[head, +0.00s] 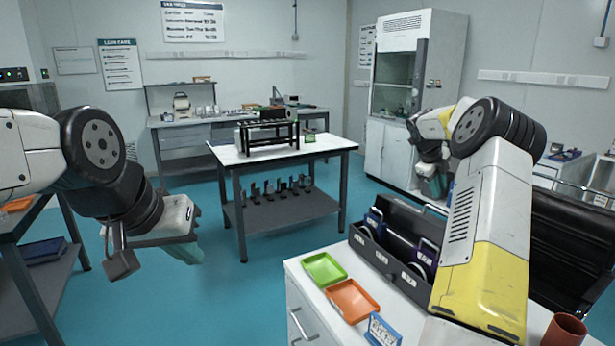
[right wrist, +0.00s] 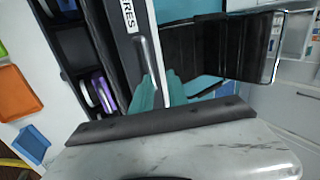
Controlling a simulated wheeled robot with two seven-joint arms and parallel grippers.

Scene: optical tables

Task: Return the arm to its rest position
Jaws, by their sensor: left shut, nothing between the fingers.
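My left gripper (head: 186,246) hangs at the left of the head view, shut and empty, over open floor between the left shelf and the central table. My right gripper (head: 436,186) is partly hidden behind my right forearm in the head view, beyond the black organiser. In the right wrist view my right gripper (right wrist: 160,92) shows two teal fingers with a gap between them.
A white cabinet (head: 297,268) carries a black organiser (head: 382,258), a green tray (head: 324,268), an orange tray (head: 352,299) and a blue item (head: 382,331). A black chair (head: 565,240) stands right. The central table (head: 325,146) is behind, with clear floor to its left.

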